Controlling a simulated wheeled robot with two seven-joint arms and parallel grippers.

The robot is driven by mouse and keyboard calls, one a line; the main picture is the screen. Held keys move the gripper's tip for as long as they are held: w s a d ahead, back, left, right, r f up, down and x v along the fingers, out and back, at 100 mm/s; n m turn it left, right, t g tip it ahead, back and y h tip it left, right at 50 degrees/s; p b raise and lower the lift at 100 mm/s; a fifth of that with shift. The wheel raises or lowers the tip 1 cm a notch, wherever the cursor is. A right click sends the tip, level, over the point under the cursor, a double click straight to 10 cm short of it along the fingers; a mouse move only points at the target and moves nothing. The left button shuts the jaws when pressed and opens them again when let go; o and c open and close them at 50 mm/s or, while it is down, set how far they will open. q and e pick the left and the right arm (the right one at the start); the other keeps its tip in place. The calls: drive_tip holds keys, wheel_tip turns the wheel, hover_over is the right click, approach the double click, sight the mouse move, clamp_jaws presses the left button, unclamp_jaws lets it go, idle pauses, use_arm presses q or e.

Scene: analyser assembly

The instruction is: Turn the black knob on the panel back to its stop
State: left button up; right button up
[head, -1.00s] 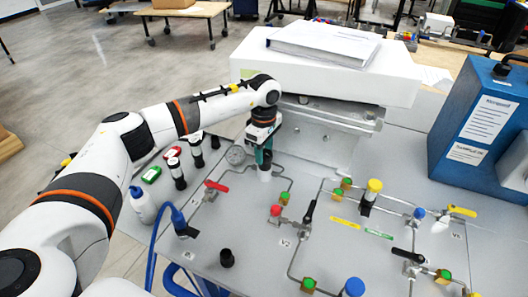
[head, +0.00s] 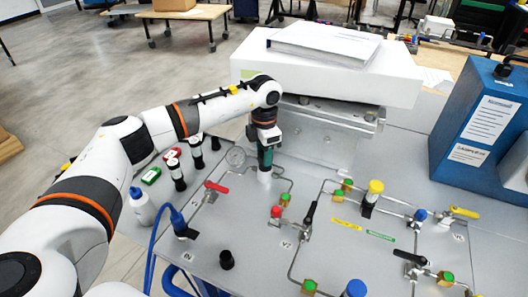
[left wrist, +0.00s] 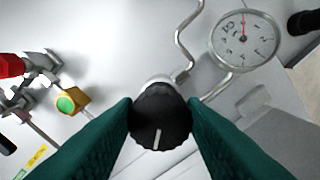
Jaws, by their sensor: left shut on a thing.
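The black knob (left wrist: 160,117) fills the middle of the left wrist view, ribbed at the edge, with a white pointer line aimed toward the bottom of that picture. My left gripper (head: 265,165) stands over it, pointing down at the panel (head: 250,220). Its two green fingers touch the knob from both sides and are shut on it. In the head view the fingers hide the black knob, and only a pale base shows below them. My right gripper is not in view.
A round gauge (left wrist: 244,40) with a red needle sits close to the knob; it also shows in the head view (head: 236,157). A red-handled valve (head: 216,187) and tubing lie in front. A white box (head: 330,75) stands just behind.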

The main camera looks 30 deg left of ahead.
use_arm(q)
drive_tip(key=n, duration=0.5)
drive_tip(key=shift+r+n, duration=0.1)
drive_tip(key=shift+n, duration=0.2)
drive_tip(key=n, duration=0.5)
drive_tip(key=shift+d+p, duration=0.15)
drive_tip(key=shift+p, duration=0.25)
drive_tip(key=shift+n, duration=0.3)
drive_tip(key=o, duration=1)
wheel_tip(320, 180, up, 12)
drive_tip(key=shift+b, duration=0.85)
